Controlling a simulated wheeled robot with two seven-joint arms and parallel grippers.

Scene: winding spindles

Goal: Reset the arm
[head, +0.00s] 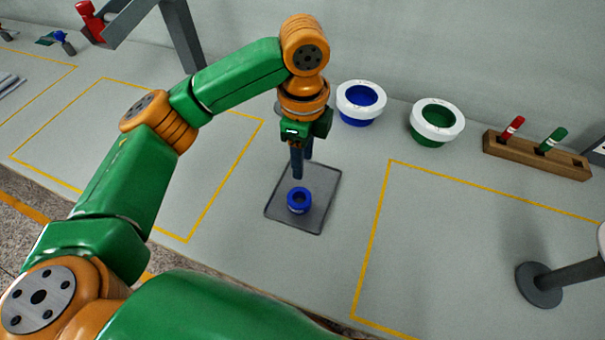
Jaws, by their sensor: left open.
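My left arm, green and orange, comes in from the left and reaches over the table. My left gripper (301,165) points down, open, above the far part of a dark grey mat (320,213). A small blue ring-shaped piece (299,201) sits on the mat, just below and in front of the fingers in the picture. The fingers hold nothing that I can see. My right gripper is not in view.
A blue bowl with a white rim (361,103) and a green one (437,122) stand behind the mat. A wooden rack (537,157) holds red and green handled tools. A dark stand (540,285) is at the right. Yellow-outlined areas on both sides look clear.

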